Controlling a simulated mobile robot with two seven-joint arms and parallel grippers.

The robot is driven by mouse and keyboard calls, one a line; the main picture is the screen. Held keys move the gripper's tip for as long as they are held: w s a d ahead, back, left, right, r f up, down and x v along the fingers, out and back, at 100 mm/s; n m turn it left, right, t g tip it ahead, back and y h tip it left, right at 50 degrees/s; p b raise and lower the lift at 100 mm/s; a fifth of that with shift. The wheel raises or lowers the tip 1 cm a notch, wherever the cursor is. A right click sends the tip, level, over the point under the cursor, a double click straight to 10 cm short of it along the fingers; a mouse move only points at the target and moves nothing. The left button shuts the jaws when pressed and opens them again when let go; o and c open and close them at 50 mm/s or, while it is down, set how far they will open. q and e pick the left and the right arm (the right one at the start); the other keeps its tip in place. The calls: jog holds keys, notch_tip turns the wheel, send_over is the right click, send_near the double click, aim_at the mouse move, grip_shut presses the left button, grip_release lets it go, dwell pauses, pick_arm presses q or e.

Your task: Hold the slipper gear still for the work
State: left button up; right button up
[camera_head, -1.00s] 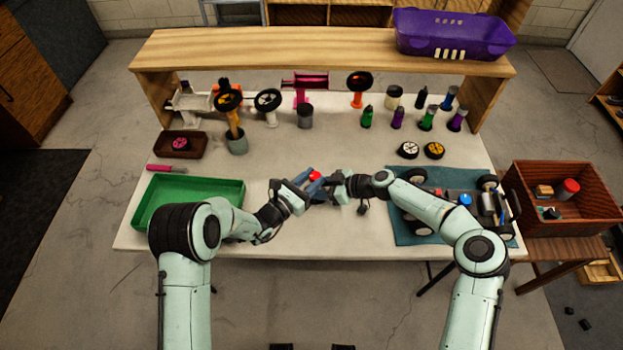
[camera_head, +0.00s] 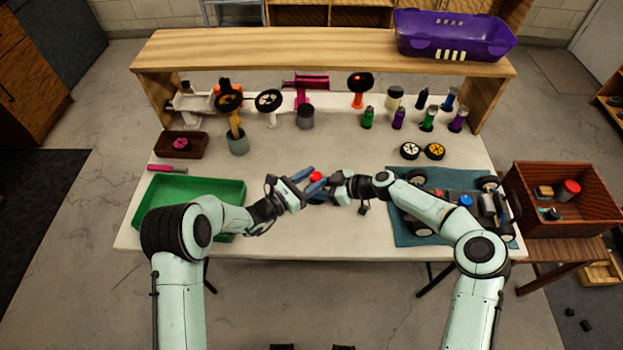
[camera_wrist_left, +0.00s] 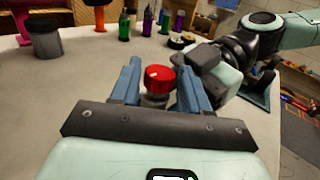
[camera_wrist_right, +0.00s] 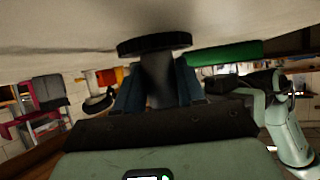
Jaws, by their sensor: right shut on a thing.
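A red knob-like top (camera_wrist_left: 160,78) on a greyish body stands between the blue fingers of my left gripper (camera_wrist_left: 160,88) in the left wrist view. The fingers are apart, one on each side of it, with narrow gaps. The red top also shows in the head view (camera_head: 315,177), near the table's middle. My right gripper (camera_wrist_right: 158,88) is shut on a dark post (camera_wrist_right: 157,75) with a wide round disc (camera_wrist_right: 154,45) at its table end. The right wrist picture is upside down. I cannot make out a toothed gear; the grippers hide much there.
A green tray (camera_head: 232,187) lies left, under my left arm. A teal mat (camera_head: 405,236) with a car chassis lies right, under my right arm. Bottles, wheels and holders stand along the back below a wooden shelf (camera_head: 300,45). The table centre behind the grippers is clear.

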pick_arm(q)
jog(key=v, duration=1.2)
pick_arm(e)
jog(key=o, duration=1.1)
jog(key=v, duration=1.2)
pick_arm(q)
jog(key=shift+r, duration=0.1)
